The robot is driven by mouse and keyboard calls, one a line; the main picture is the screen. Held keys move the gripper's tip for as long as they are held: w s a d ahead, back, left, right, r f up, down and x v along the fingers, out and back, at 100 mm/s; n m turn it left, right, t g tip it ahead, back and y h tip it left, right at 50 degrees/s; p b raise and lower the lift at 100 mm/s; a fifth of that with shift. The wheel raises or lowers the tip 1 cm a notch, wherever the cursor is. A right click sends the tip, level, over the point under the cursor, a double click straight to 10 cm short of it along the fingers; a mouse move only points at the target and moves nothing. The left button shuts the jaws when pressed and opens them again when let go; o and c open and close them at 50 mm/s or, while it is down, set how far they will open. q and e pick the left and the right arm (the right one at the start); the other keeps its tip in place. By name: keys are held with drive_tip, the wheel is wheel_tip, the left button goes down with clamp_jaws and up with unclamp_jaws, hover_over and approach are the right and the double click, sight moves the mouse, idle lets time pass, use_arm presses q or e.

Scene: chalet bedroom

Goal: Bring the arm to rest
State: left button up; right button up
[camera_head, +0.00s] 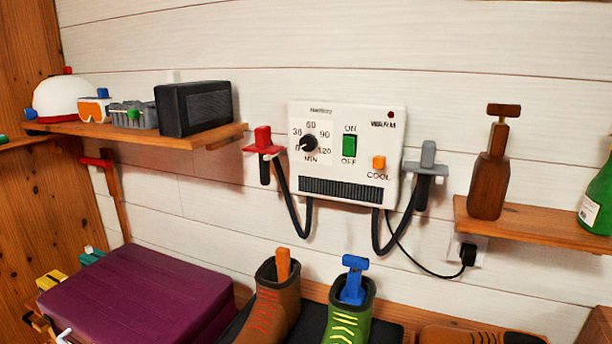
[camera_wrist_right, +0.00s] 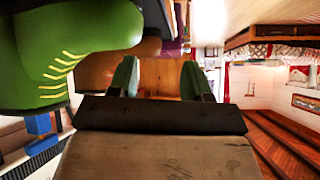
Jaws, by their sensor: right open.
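My right gripper (camera_wrist_right: 164,78) shows in the right wrist view, with its two fingers apart and nothing seen between them. A green boot (camera_wrist_right: 75,50) with yellow laces fills the left of that view, close beside the gripper; I cannot tell if they touch. The green boot (camera_head: 350,312) also shows in the head view, upright with a blue handled piece (camera_head: 353,281) in its top. Neither gripper shows in the head view, and my left gripper is in no view.
A brown boot (camera_head: 272,305) stands beside the green one. A purple case (camera_head: 140,295) lies at lower left. A dryer control box (camera_head: 346,150) with hoses hangs on the wall between a left shelf (camera_head: 135,132) and a right shelf (camera_head: 530,225) holding a brown bottle (camera_head: 490,180).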

drive_tip(key=s+d+f+m+g+h, duration=0.1)
drive_tip(key=s+d+f+m+h, duration=0.3)
drive_tip(key=s+d, duration=0.35)
drive_tip(key=s+d+f+m+g+h, duration=0.1)
drive_tip(key=s+d+f+m+h, duration=0.35)
drive_tip(key=s+d, duration=0.35)
wheel_tip(320, 180, down, 18)
drive_tip(key=s+a+g+p, duration=0.1)
drive_tip(key=s+p, duration=0.1)
drive_tip(key=p, duration=0.4)
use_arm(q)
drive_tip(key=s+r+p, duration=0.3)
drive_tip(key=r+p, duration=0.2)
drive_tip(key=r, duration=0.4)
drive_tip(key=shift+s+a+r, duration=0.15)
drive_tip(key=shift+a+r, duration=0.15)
use_arm(e)
drive_tip(key=s+d+f+g, duration=0.1)
drive_tip(key=s+d+f, duration=0.1)
drive_tip(key=s+f, duration=1)
drive_tip(key=s, duration=0.4)
drive_tip(key=shift+s+d+f, duration=0.25)
drive_tip(key=shift+d, duration=0.05)
